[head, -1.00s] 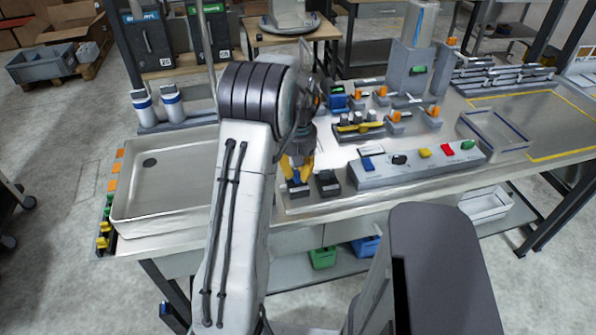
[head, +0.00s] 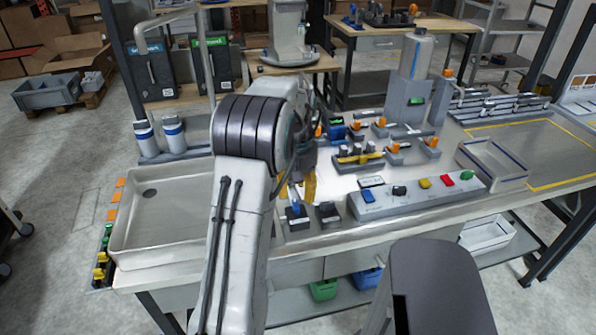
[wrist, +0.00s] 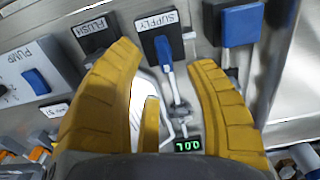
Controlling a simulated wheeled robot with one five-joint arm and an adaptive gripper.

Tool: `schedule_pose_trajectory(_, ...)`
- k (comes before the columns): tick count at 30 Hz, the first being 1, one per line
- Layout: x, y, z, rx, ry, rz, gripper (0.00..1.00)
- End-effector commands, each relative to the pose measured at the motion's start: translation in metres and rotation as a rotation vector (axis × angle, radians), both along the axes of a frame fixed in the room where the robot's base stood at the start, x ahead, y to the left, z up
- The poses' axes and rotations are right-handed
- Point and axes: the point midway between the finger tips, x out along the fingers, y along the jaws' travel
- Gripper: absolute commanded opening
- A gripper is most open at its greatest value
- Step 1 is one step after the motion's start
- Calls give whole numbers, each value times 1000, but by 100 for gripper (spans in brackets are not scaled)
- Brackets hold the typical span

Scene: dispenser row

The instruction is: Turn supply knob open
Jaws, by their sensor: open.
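The supply knob is a blue lever (wrist: 166,55) on a dark plate labelled SUPPLY (wrist: 155,22) in the wrist view. In the head view its blue part (head: 296,208) shows on a dark block at the bench's front. My gripper (wrist: 165,58) is open. Its two yellow fingers lie either side of the lever in the wrist view, with visible gaps. I cannot tell whether either finger touches it. In the head view my gripper (head: 299,188) is just above the knob, partly hidden by my arm.
A dark plate labelled FLUSH (wrist: 95,32) stands left of the supply plate in the wrist view, beside a PUMP switch (wrist: 36,80). A larger blue block (wrist: 242,24) is to the right. A small display (wrist: 188,145) reads 0.0L. A metal sink (head: 165,222) stands left of the knob.

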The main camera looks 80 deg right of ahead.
Motion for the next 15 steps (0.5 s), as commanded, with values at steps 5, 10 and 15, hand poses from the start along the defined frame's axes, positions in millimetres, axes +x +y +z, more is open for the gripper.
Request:
schedule_pose_trajectory(5,0,-1,32,-4,0,0,49)
schedule_pose_trajectory(10,0,0,54,-2,0,0,49)
schedule_pose_trajectory(15,0,0,67,-1,0,0,49)
